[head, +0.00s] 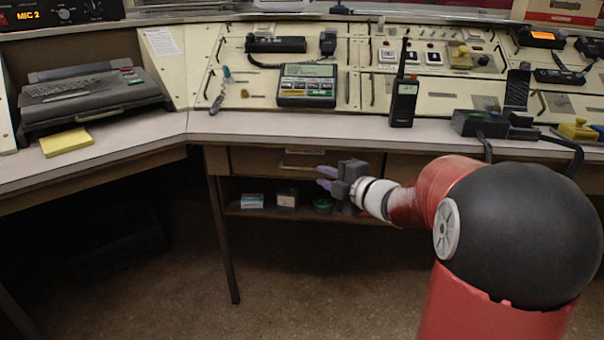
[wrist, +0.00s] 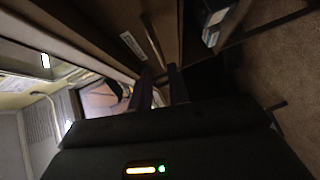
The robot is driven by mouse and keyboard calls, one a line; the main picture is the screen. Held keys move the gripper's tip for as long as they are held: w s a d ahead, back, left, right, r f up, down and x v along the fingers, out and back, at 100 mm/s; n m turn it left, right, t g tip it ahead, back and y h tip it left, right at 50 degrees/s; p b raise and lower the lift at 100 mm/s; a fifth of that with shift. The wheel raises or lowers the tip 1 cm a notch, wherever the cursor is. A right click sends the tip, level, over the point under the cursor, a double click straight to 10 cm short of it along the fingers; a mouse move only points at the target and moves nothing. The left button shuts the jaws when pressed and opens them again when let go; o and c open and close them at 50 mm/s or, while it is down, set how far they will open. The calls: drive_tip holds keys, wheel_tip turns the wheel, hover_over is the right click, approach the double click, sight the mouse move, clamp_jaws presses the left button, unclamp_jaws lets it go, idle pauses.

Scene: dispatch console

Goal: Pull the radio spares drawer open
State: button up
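A brown drawer front (head: 250,160) sits under the desktop, with a pale label strip (head: 302,152) above a thin bar handle (head: 297,168). The label's lettering is too small to read. In the wrist view the label (wrist: 133,45) and the handle (wrist: 154,38) show on the brown front, turned sideways. My gripper (head: 326,177) is in front of the drawer's right part, near the handle's right end. Its two purple fingers are apart, and the gap between them (wrist: 161,88) looks empty. I cannot tell whether the handle's end reaches between them. The drawer looks closed.
An open shelf (head: 262,213) below the drawer holds small boxes (head: 252,201) and a green round item (head: 322,205). A desk leg (head: 225,240) stands at the left. The desktop (head: 260,124) overhangs above, with a black handheld radio (head: 403,100). Floor in front is clear.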

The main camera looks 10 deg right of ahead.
sight(307, 170)
drive_tip(key=x, duration=0.7)
drive_tip(key=shift+w+a, duration=0.25)
drive_tip(key=shift+w, duration=0.1)
drive_tip(key=shift+c, duration=0.2)
clamp_jaws()
